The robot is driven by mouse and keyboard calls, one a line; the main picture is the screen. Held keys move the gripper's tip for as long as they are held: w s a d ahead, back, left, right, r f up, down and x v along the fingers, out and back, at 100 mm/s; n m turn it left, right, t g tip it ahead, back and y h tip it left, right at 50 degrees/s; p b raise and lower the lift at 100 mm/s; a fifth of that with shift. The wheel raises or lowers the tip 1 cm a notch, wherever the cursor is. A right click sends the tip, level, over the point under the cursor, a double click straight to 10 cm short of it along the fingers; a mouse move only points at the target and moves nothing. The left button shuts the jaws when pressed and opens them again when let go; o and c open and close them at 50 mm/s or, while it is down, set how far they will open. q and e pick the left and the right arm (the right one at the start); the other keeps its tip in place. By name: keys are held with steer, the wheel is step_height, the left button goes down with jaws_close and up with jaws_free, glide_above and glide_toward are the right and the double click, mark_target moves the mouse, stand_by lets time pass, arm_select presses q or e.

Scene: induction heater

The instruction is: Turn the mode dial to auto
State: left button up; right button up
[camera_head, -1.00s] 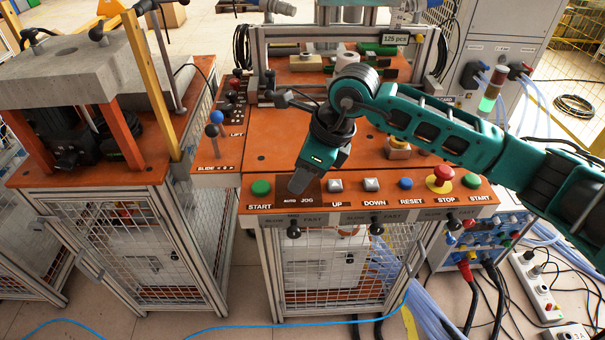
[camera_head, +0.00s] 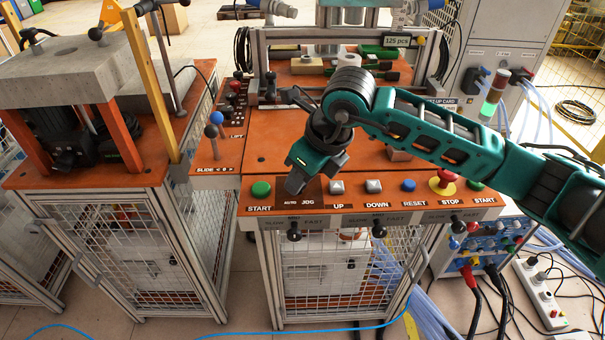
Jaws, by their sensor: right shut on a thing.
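The mode dial sits on the orange control panel (camera_head: 330,216), above the labels AUTO and JOG (camera_head: 299,203). It is hidden behind the fingers of my right gripper (camera_head: 296,187), so its pointing direction cannot be seen. My right gripper reaches down to the panel from the upper right and is shut on the dial. My left gripper is not in view.
On the same panel are a green START button (camera_head: 261,189), the grey UP (camera_head: 338,187) and DOWN (camera_head: 374,187) buttons, a blue RESET button (camera_head: 408,186) and a red STOP button (camera_head: 445,177). Lever handles (camera_head: 217,118) stand at the left. The orange worktop behind is mostly clear.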

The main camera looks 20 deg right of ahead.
steer(key=o, duration=1)
steer(key=shift+o, duration=0.2)
steer(key=v, duration=1.3)
